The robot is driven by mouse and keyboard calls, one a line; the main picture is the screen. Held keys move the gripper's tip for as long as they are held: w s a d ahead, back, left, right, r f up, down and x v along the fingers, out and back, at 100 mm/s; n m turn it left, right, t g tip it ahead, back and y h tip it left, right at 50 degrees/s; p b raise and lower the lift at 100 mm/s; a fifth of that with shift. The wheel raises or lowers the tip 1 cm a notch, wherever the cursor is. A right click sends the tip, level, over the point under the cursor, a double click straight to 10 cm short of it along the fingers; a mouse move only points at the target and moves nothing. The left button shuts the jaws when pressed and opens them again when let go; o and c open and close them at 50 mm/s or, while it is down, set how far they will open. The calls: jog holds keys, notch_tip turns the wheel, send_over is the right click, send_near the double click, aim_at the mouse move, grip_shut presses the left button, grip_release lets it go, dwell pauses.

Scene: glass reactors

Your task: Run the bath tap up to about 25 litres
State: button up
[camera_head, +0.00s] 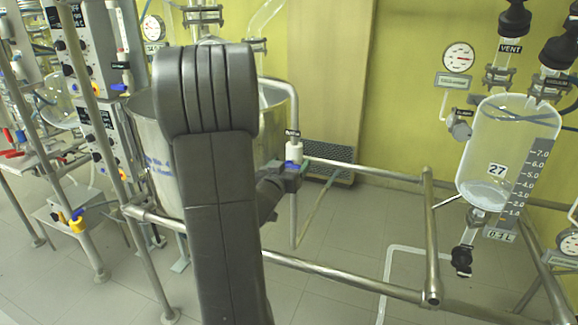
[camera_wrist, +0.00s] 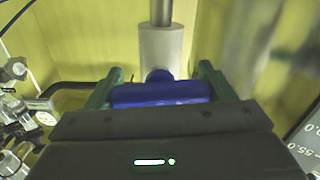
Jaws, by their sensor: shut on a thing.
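The bath tap has a pale cylindrical body (camera_head: 294,151) on a bent steel pipe, and it also shows in the wrist view (camera_wrist: 161,48). Its blue handle (camera_wrist: 162,93) lies crosswise between the green fingers of my gripper (camera_wrist: 160,90), which is shut on it. In the head view my gripper (camera_head: 289,172) is small and partly hidden by my arm, at the blue handle below the tap body. The steel bath (camera_head: 148,135) stands behind my arm, which covers much of it. The water level inside is hidden.
A steel rail (camera_head: 340,280) runs across in front of the bath. A glass vessel (camera_head: 500,150) marked 27 hangs at right. Control boxes (camera_head: 75,50) stand at left. A dark panel (camera_wrist: 305,140) reading 55.0 is cut off in the wrist view.

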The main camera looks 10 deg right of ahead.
jog(key=shift+f+b, duration=0.1)
jog(key=shift+b, duration=0.2)
jog(key=shift+m+b, duration=0.3)
jog(key=shift+m, duration=0.4)
jog(key=o, duration=1)
jog(key=v, duration=1.4)
